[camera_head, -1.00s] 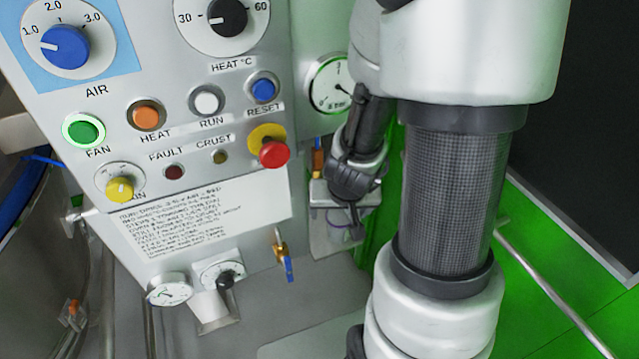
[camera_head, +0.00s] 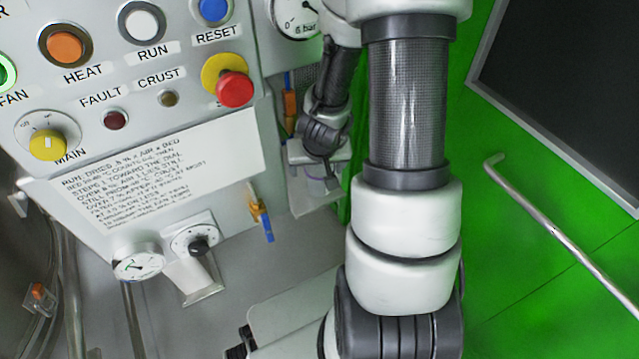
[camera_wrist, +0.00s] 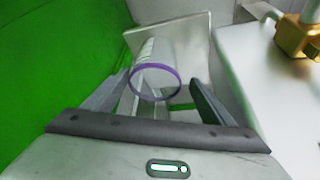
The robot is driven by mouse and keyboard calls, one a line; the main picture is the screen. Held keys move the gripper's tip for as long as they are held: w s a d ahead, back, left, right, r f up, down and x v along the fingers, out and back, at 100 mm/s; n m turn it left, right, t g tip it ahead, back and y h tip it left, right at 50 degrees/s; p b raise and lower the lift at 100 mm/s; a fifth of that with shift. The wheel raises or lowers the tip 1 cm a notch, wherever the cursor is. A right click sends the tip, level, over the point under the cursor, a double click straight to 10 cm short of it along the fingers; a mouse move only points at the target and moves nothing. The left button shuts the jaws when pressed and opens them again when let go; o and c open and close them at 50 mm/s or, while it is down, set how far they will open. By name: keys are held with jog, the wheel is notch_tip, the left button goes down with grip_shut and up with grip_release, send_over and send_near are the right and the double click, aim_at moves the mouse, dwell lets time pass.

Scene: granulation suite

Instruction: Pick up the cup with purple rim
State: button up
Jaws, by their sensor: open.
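The cup with the purple rim (camera_wrist: 156,84) shows in the wrist view, pale and seemingly clear, its rim facing the camera. It is in a small light-grey holder with a raised back plate (camera_wrist: 185,38). My gripper (camera_wrist: 161,80) is open, with one finger on each side of the cup in the picture. I cannot tell whether either finger touches it.
The control panel (camera_head: 150,165) with buttons, knobs and a red stop button (camera_head: 235,89) is close on the left. A brass valve with a blue lever (camera_head: 262,212) sticks out below it. A metal rail (camera_head: 555,232) runs over the green floor at right.

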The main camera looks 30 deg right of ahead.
aim_at(319, 174)
jog(key=x, duration=0.1)
jog(key=b+x, duration=0.1)
jog(key=x, duration=0.1)
jog(key=b+x, duration=0.1)
jog(key=x, duration=0.1)
jog(key=shift+s+d, duration=0.2)
jog(key=shift+d, duration=0.1)
jog(key=shift+w+f, duration=0.2)
jog(key=shift+c, duration=0.3)
jog(key=c, duration=1)
